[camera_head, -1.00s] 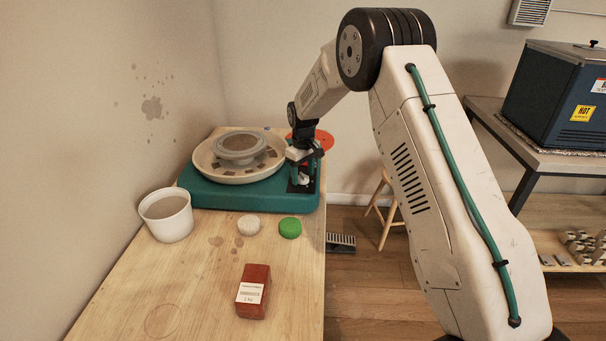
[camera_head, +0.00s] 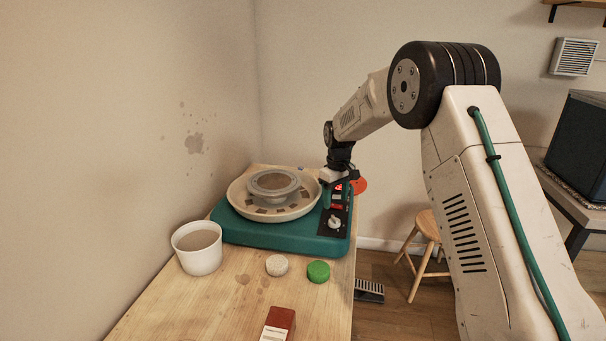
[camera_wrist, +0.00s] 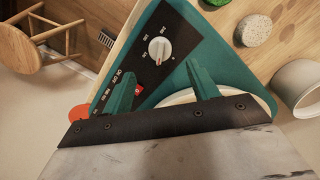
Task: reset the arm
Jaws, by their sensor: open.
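My gripper (camera_wrist: 160,88) is open and empty in the wrist view, its two green fingers apart over the control panel of the pottery wheel. In the head view my gripper (camera_head: 336,182) is small and partly hidden, above the right back part of the teal pottery wheel (camera_head: 275,236). A grey disc-shaped piece (camera_head: 274,183) sits inside the wheel's splash pan (camera_head: 243,204).

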